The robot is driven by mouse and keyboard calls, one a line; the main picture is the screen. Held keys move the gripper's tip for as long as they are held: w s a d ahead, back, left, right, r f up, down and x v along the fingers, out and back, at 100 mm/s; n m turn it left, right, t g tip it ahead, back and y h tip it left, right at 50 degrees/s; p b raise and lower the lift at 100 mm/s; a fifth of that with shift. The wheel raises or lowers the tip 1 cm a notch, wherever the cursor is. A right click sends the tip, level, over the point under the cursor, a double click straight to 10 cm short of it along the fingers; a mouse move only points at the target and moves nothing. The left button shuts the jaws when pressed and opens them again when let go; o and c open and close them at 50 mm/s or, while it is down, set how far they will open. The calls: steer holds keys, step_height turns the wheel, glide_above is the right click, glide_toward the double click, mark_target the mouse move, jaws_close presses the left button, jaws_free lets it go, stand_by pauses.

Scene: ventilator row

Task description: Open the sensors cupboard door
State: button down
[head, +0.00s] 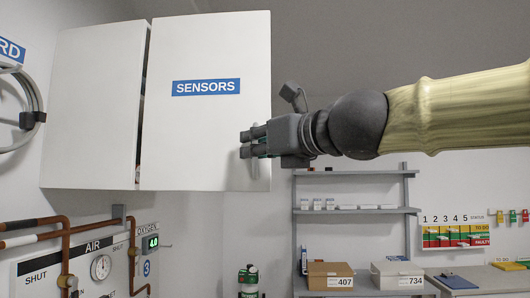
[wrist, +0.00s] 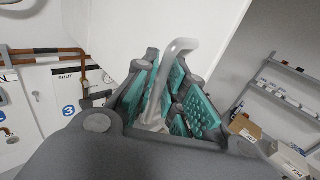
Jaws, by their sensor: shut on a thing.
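The white sensors cupboard door (head: 195,50) carries a blue SENSORS label (head: 206,87) and fills the upper middle of the head view. A narrow dark gap (head: 143,100) runs along its left edge, with a little of the inside showing. My gripper (head: 246,143) is at the lower right part of the door, with its fingers pointing left. In the wrist view, my gripper's teal pads (wrist: 170,95) are shut on a grey bar handle (wrist: 181,48) that stands off the white door face. The handle is mostly hidden by the fingers in the head view.
A white cupboard panel (head: 92,110) adjoins on the left. Below it are copper pipes and a gauge (head: 101,267) on the wall. Shelves (head: 355,211) with boxes stand at lower right, below my arm. The space around the arm at right is clear.

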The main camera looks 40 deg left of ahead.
steer(key=shift+s+d+b, duration=0.3)
steer(key=shift+s+b, duration=0.05)
steer(key=shift+s, duration=0.25)
steer(key=c, duration=1.5)
jaws_free()
steer(key=shift+c, duration=0.2)
steer(key=shift+d, duration=0.1)
steer(key=s+d, duration=0.1)
steer(key=d, duration=1)
steer(key=shift+s+d, duration=0.35)
